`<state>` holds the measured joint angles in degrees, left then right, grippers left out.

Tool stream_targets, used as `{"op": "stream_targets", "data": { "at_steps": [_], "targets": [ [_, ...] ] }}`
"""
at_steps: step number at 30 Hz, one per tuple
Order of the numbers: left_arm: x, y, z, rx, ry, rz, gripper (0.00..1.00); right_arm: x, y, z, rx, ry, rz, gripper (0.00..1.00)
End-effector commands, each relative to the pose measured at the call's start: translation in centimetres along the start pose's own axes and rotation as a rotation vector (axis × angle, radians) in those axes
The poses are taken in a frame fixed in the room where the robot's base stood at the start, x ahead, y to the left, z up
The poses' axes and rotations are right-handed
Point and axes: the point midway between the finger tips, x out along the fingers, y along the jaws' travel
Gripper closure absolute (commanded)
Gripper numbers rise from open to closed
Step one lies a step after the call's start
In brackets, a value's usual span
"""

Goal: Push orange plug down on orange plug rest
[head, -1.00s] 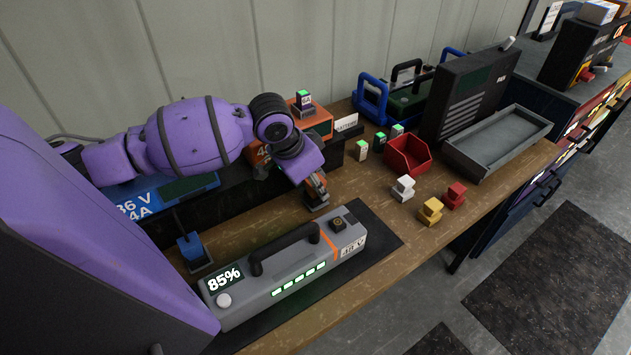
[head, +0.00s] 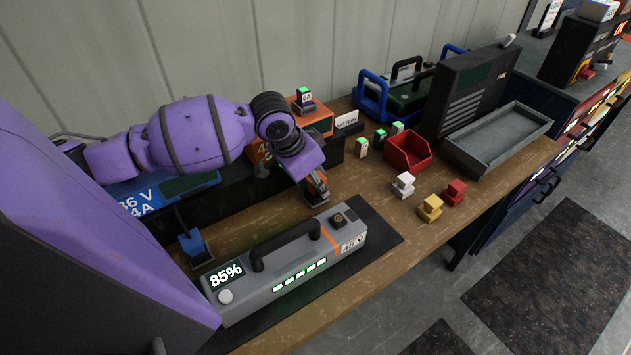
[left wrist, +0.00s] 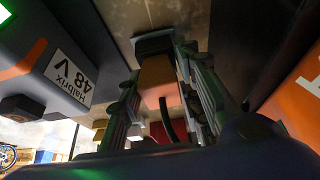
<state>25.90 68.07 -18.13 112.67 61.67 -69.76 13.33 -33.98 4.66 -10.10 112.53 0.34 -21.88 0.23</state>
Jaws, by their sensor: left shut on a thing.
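The orange plug (left wrist: 158,78) is between the fingers of my left gripper (left wrist: 160,90), which is shut on it. In the head view my left gripper (head: 313,183) points down behind the grey battery. A small dark block (left wrist: 153,43), which looks like the orange plug rest, shows at the plug's far end in the left wrist view. The plug's end is at this block; I cannot tell whether it is fully seated. A dark cable (left wrist: 166,118) curves along the plug. My right gripper is not in view.
The grey 48 V battery (head: 292,268) with a black handle lies on a dark mat (head: 384,238) close in front of the gripper. An orange charger (head: 318,124) stands behind. A blue plug (head: 193,243) stands at left. A red bin (head: 408,153) and small coloured blocks lie right.

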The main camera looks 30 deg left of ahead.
Motion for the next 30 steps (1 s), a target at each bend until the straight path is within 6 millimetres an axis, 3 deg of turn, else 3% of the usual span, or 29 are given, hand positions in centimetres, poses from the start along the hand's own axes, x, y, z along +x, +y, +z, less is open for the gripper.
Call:
{"op": "stream_targets", "data": {
  "at_steps": [14,15,19,30],
  "targets": [
    [0.20,0.02,0.11,0.000,-0.001,0.001,0.96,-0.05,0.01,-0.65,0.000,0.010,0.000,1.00],
    [0.22,0.03,0.13,0.000,-0.001,0.001,0.63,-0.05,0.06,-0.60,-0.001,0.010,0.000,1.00],
    [0.22,0.03,0.14,0.000,-0.002,0.001,0.46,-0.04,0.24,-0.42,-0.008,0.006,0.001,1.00],
    [-0.19,-0.03,0.10,0.001,-0.001,-0.001,0.46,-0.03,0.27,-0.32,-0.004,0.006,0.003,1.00]
  ]
}}
